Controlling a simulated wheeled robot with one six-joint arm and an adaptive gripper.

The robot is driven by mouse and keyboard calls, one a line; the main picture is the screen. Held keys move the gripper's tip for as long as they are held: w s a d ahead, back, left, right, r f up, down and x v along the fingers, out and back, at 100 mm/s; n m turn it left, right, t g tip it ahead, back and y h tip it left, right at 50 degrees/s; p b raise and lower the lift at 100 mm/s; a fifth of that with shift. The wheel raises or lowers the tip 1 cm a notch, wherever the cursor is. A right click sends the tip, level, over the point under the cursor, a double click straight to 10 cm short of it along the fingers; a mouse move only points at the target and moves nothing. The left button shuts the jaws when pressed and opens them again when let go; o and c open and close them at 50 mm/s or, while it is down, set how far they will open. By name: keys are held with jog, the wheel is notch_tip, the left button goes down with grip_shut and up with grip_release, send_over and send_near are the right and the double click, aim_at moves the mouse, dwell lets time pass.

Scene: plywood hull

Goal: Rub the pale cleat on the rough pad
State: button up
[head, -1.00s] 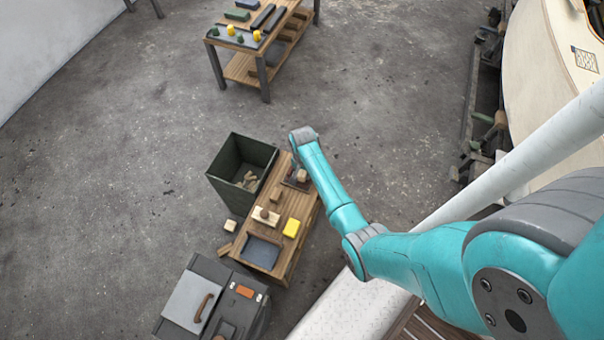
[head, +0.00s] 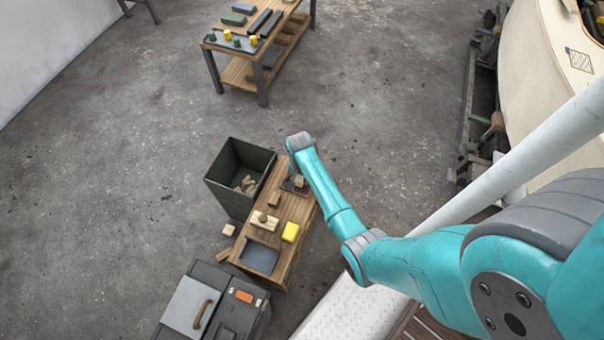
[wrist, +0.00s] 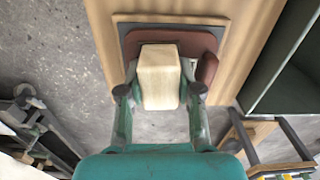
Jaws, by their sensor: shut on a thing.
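My gripper (wrist: 159,90) is shut on the pale cleat (wrist: 159,72), a light wooden block, with a finger on each side of it. The cleat is over the reddish-brown rough pad (wrist: 205,39), which lies on a dark plate at the end of the low wooden bench. I cannot tell whether the cleat touches the pad, as its underside is hidden. A dark red-brown rounded piece (wrist: 207,69) shows beside the right finger.
The low bench (head: 291,211) also holds a brown block (head: 274,200), a pale block with a brown knob (head: 265,221), a yellow block (head: 290,232) and a grey tray (head: 259,257). A dark green bin (head: 225,196) stands close on its left. Open floor lies beyond.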

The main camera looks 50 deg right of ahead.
jog(key=shift+s+a+f, duration=0.2)
jog(key=shift+s+a, duration=0.05)
jog(key=shift+a, duration=0.05)
jog(key=shift+w+d+r, duration=0.1)
jog(key=shift+w+d, duration=0.25)
jog(key=shift+d, duration=0.5)
jog(key=shift+w+d+r, duration=0.1)
jog(key=shift+w+d, duration=0.2)
jog(key=shift+d, duration=0.55)
grip_shut()
jog(key=shift+s+a, duration=0.3)
jog(key=shift+a, duration=0.55)
jog(key=shift+s+a, duration=0.25)
jog(key=shift+a, duration=0.55)
jog(key=shift+w+d+f, duration=0.1)
jog(key=shift+w+d, duration=0.2)
jog(key=shift+d, duration=0.55)
jog(key=shift+w+d+f, duration=0.1)
jog(key=shift+w+d, duration=0.2)
jog(key=shift+d, duration=0.5)
jog(key=shift+r, duration=3.6)
